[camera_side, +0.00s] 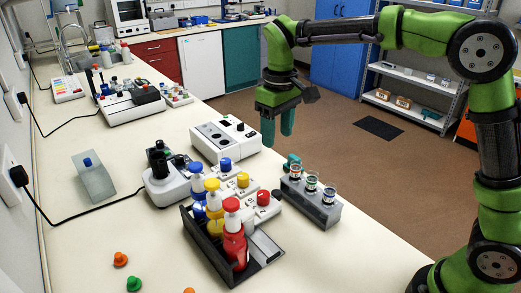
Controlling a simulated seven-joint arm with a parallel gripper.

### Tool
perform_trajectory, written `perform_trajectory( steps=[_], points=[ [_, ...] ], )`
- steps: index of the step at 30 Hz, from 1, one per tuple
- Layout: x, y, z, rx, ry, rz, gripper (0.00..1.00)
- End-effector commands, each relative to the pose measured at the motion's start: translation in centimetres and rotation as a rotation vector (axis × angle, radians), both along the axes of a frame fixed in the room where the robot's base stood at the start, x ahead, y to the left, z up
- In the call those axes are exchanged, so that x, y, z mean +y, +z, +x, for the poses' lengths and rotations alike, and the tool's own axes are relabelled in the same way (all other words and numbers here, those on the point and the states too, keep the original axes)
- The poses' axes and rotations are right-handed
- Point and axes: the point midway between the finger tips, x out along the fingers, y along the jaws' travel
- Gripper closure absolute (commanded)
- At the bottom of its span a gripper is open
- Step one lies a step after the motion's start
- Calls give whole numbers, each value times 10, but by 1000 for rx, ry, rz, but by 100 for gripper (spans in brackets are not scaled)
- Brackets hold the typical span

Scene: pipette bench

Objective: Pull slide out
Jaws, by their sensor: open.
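My gripper (278,129) hangs above the bench's right edge, its two teal fingers pointing down, apart and empty. It is near the white box, apart from everything on the bench. A flat grey metallic piece (264,247) lies at the right side of a dark tray (207,252); it may be the slide, but I cannot tell for sure. The tray holds red, yellow and blue-capped bottles, including a red bottle (235,247). A grey rack (318,207) with three small vials stands to the right, with a teal piece (292,160) at its far end.
A white instrument box (224,137) stands left of my gripper. A dark-topped device (166,180) and a grey sloped block (92,181) stand further left. Small orange and green caps (121,259) lie at the front left. The bench front right is clear.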

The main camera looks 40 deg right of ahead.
Motion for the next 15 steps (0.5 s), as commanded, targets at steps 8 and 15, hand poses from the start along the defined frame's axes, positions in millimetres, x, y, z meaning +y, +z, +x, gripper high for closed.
perform_trajectory(
  steps=[8,15],
  points=[
    [-1,-34,-5,21,11,1,45],
    [-1,-87,-5,21,10,1,45]
  ],
)
